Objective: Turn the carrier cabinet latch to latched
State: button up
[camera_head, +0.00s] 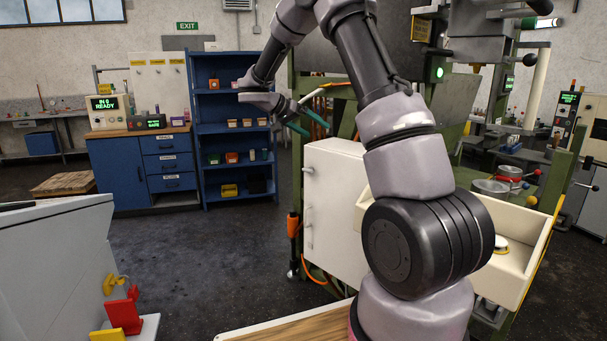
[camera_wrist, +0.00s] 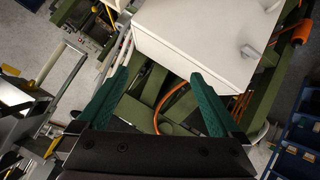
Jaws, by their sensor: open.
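The cream-white cabinet (camera_head: 336,205), which looks like the carrier cabinet, stands in the middle of the head view, partly hidden on its right by my arm. Its door is flush with the body as far as I can see. A small pale latch knob (camera_head: 308,170) sits on its left face, above an upright bar handle (camera_head: 310,228). In the wrist view the cabinet (camera_wrist: 190,40) fills the top, with the knob (camera_wrist: 250,52) right of centre. My gripper (camera_head: 309,123) has green fingers, open and empty, above the cabinet's top left corner. The wrist view shows its fingers (camera_wrist: 160,76) apart, touching nothing clearly.
A green machine frame (camera_head: 345,95) stands behind the cabinet. An orange hose (camera_head: 318,275) and an orange-handled tool (camera_head: 293,226) are at the cabinet's left. A blue shelf (camera_head: 232,130) stands farther back. The floor left of the cabinet is clear.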

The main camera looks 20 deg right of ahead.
jog(key=w+a+f+m+t+h, duration=0.1)
jog(key=w+f+t+h, duration=0.15)
jog(key=w+f, duration=0.75)
jog(key=m+t+h, duration=0.2)
jog(key=t+h, duration=0.1)
jog(key=t, duration=0.1)
send_near(306, 171)
jog(key=shift+g, duration=0.25)
jog(key=x, duration=0.8)
jog(key=shift+w+d, duration=0.2)
jog(key=shift+w, duration=0.05)
jog(key=c, duration=1.4)
